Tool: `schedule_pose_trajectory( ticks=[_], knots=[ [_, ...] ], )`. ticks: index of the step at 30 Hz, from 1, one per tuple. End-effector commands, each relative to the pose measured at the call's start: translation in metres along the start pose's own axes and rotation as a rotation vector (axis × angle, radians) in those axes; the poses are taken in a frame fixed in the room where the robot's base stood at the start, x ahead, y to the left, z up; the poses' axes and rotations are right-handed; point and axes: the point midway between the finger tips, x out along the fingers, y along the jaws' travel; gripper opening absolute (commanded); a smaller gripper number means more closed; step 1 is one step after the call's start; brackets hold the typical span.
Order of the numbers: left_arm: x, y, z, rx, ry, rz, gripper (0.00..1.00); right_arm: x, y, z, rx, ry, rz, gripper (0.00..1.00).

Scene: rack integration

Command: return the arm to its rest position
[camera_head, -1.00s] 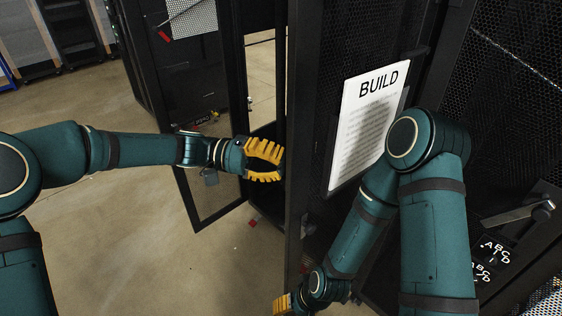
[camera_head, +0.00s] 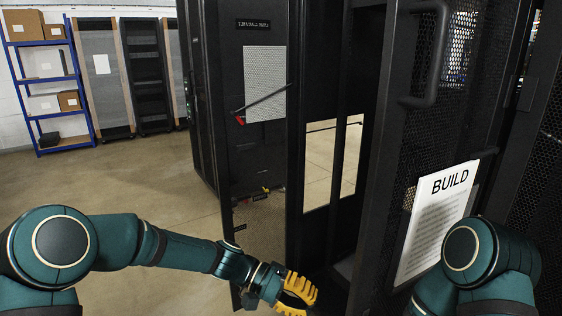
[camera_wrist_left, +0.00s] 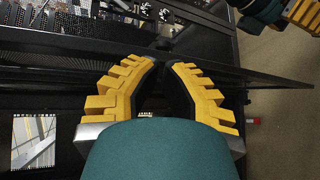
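My left gripper (camera_head: 308,300) is at the bottom centre of the head view, its yellow fingers apart with nothing between them. It is beside the opening of a black rack. In the left wrist view its two fingers (camera_wrist_left: 162,67) curve towards each other with a small empty gap at the tips. My right arm is at the lower right of the head view, in front of a rack door, and its gripper is out of that view. Part of my right gripper's yellow fingers (camera_wrist_left: 306,13) shows at the top right corner of the left wrist view, cut off.
A black mesh rack door (camera_head: 405,130) with a BUILD sheet (camera_head: 437,221) stands close on the right. A black rack panel (camera_head: 265,150) stands at the centre. A blue shelf (camera_head: 43,90) with boxes is far left. Concrete floor (camera_head: 120,185) is open at left.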

Motion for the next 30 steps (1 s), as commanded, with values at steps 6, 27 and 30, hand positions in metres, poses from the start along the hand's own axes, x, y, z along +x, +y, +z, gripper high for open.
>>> schedule_pose_trajectory(
  ticks=[6, 27, 30],
  knots=[
    [0.012, -0.150, 0.023, -0.191, 0.152, -0.386, 0.00, 0.000, 0.000, 0.000, 0.000, 0.000, 0.000, 0.61],
    [-0.021, -0.320, 0.118, -0.128, 0.546, -0.869, 0.00, 0.000, 0.000, 0.000, 0.000, 0.000, 0.000, 0.61],
    [-0.021, -0.320, 0.118, -0.126, 0.550, -0.869, 0.00, 0.000, 0.000, 0.000, 0.000, 0.000, 0.000, 0.61]
  ],
)
